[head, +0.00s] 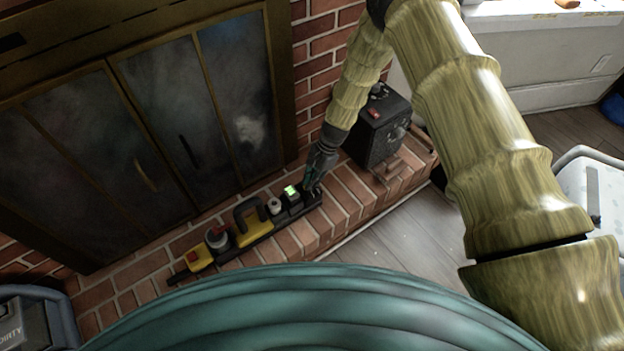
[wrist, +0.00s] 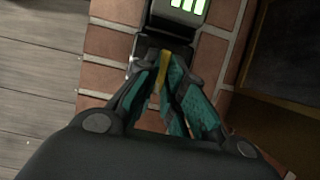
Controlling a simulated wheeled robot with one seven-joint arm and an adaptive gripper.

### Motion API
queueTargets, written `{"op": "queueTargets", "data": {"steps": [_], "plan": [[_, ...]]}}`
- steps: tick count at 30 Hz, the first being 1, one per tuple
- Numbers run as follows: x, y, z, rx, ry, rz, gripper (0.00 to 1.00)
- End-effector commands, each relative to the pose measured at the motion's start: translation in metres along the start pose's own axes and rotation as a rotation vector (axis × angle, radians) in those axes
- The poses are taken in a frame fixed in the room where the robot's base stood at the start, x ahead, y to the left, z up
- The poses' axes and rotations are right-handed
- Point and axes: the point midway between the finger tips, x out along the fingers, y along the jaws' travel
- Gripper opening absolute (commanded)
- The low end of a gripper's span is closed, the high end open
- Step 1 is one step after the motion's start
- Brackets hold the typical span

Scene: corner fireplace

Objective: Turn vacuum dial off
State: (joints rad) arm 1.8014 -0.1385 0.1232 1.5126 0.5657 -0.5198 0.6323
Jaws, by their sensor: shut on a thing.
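A long black strip (head: 180,277) carrying several devices lies on the brick hearth. My gripper (head: 310,188) reaches down to the strip's right end. In the wrist view my gripper (wrist: 168,78) has its teal fingers closed around a small part with a yellow edge (wrist: 164,66), which appears to be the vacuum dial. The fingers hide most of it, so its setting cannot be read. Next to it is a black module with a lit green display (head: 291,192), also showing at the top of the wrist view (wrist: 188,7).
A dark box (head: 378,127) stands just right of my gripper. Glass fireplace doors (head: 150,135) rise behind.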

Motion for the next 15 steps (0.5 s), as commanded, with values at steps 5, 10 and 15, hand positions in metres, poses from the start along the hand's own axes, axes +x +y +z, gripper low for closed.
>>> {"op": "queueTargets", "data": {"steps": [5,10,15], "plan": [[-0.0004,-0.0008,0.0,-0.025,0.0,0.009,0.0],[-0.0003,-0.0007,0.0,-0.031,0.0,0.012,0.0],[-0.0003,-0.0006,0.0,-0.031,0.0,0.012,0.0]]}}
